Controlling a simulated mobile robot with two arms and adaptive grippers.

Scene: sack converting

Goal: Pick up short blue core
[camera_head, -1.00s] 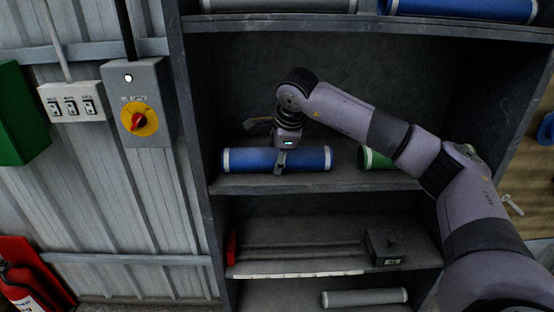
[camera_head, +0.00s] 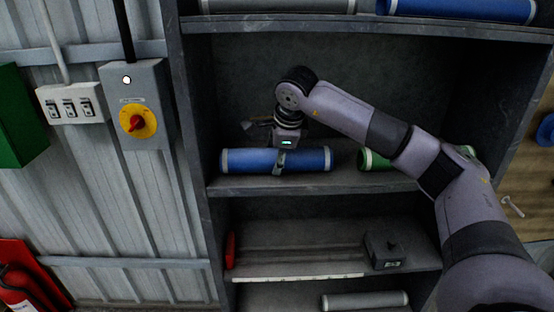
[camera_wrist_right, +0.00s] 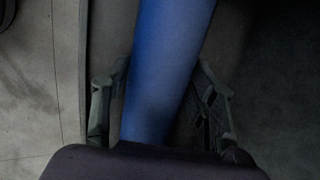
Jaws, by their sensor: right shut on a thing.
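The short blue core (camera_head: 245,160) is a blue cylinder with pale bands at both ends. It lies lengthwise on the middle shelf (camera_head: 285,185) of the grey rack. My right gripper (camera_head: 279,165) comes down from above and is shut on the core near its middle. In the right wrist view the blue core (camera_wrist_right: 168,60) runs between the two fingers of my right gripper (camera_wrist_right: 162,95), with one finger on each side. Its ends are out of that view. My left gripper is not in view.
A green core (camera_head: 368,159) lies right of the blue one, partly behind my arm. A longer blue core (camera_head: 455,8) and a grey core (camera_head: 280,5) lie on the shelf above. A dark box (camera_head: 386,250) stands below. The rack's left upright (camera_head: 199,130) is close by.

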